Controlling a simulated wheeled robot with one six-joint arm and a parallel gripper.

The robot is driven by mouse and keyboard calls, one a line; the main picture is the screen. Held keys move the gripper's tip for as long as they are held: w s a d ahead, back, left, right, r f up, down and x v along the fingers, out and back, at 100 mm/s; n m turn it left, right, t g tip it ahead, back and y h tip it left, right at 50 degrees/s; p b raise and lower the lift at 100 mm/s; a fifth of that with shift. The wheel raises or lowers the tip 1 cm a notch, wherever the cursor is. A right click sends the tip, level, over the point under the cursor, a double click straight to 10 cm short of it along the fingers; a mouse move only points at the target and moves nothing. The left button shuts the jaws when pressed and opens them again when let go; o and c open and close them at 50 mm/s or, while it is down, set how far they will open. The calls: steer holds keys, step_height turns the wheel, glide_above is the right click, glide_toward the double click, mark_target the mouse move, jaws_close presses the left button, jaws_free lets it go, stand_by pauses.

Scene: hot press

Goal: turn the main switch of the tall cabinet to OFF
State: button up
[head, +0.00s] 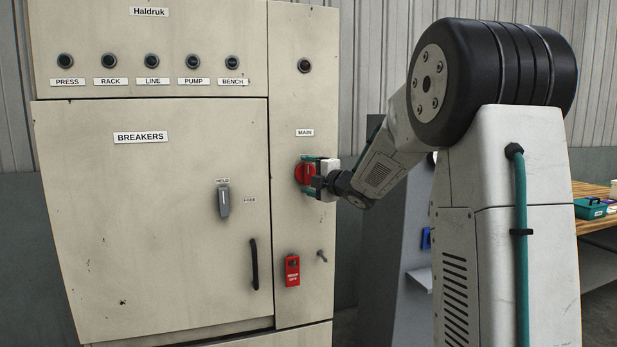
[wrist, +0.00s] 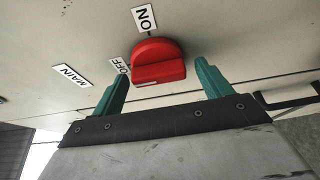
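The red main switch (head: 301,174) is a round knob on the right-hand panel of the tall cabinet (head: 150,220), below the MAIN label (head: 304,132). In the wrist view the red knob (wrist: 158,60) has an ON label (wrist: 144,18) beyond it and an OFF label (wrist: 121,67) at its left. My gripper (wrist: 161,72) is open, its teal fingers on either side of the knob with a visible gap at each side. In the head view my gripper (head: 313,172) partly hides the knob. I cannot clearly tell which label the knob points at.
A grey lever (head: 223,201) and a black door handle (head: 254,264) are on the breaker door. A red tag (head: 292,270) and a small peg (head: 322,256) sit below the switch. A wooden bench (head: 594,224) with a teal box (head: 590,208) stands at right.

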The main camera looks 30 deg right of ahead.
steer(key=shift+s, duration=0.1)
steer(key=s, duration=0.7)
steer(key=shift+s+d, duration=0.3)
steer(key=shift+d, duration=0.15)
